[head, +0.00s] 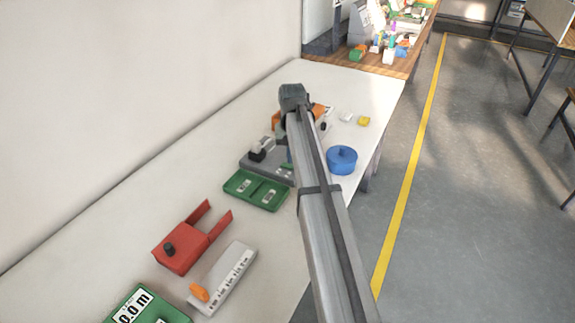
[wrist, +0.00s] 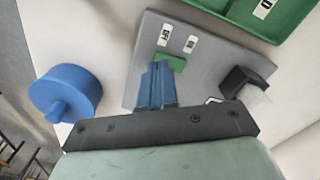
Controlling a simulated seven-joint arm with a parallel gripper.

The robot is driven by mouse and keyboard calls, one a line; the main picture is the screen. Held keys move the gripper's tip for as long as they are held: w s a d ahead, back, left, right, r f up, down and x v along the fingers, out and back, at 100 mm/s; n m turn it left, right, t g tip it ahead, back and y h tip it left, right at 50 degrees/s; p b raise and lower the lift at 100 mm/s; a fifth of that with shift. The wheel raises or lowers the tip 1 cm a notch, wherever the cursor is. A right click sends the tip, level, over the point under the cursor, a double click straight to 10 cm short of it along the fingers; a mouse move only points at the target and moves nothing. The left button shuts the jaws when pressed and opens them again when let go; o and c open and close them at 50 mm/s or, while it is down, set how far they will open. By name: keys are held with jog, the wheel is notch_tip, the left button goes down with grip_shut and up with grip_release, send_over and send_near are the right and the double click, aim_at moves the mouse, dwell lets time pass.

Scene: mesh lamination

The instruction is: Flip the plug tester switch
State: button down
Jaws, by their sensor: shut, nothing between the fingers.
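The plug tester is a grey plate (wrist: 205,65) in the wrist view, and its edge shows left of my arm in the head view (head: 260,169). It carries two small white labels, one seeming to read OFF (wrist: 166,35). A green switch piece (wrist: 174,62) sits below the labels. A black block with a pale part (wrist: 240,82) stands on the plate's right side. My gripper (wrist: 158,68) has blue fingers, shut together and empty, with the tips right at the green switch. I cannot tell whether they touch it. My arm hides part of the tester in the head view.
A blue round knobbed object (head: 341,160) stands close to the right of my arm, near the table edge. A green tray (head: 256,190), a red forked block (head: 180,247) and a grey bar with an orange knob (head: 230,278) lie nearer. Small white and yellow pieces lie beyond.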

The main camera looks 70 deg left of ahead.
jog(key=shift+f, duration=1)
dwell(0.8)
jog(key=shift+r, duration=3.5)
